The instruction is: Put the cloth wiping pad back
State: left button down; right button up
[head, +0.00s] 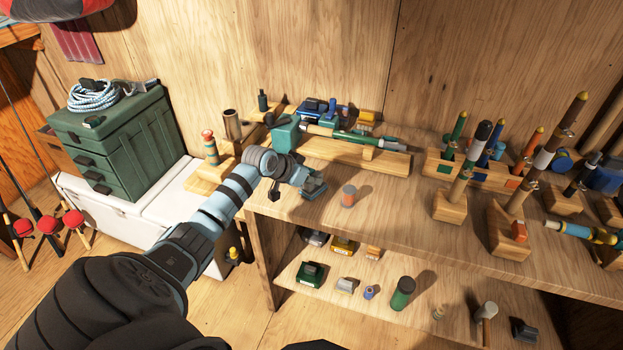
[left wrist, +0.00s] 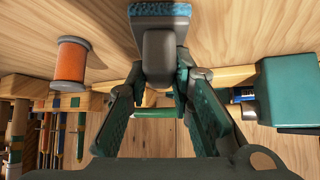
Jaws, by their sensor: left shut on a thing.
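The cloth wiping pad has a grey handle and a blue textured face. It shows in the left wrist view (left wrist: 158,50) between the fingertips, and in the head view as a small blue-grey block (head: 314,188) at the end of my left arm. My left gripper (head: 298,178) is shut on the pad's handle, as the left wrist view (left wrist: 160,82) also shows. The pad is over the left front part of the workbench top (head: 385,220); I cannot tell if it touches the wood. My right gripper is not in view.
A spool with orange thread (head: 348,196) stands just right of the pad. A teal block (head: 284,136) stands behind the gripper, beside a wooden rack (head: 350,158) bearing a green rod. Rod parts in wooden holders (head: 450,205) fill the right. Bare wood lies between.

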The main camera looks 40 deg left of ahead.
pick_arm(q)
jog(key=c, duration=1.4)
grip_release()
jog(key=shift+s+r, duration=0.2)
jog(key=shift+r, duration=0.1)
jog(key=p+v, duration=0.3)
jog(key=v, duration=0.8)
jog(key=shift+s+r, duration=0.1)
jog(key=shift+s, duration=0.05)
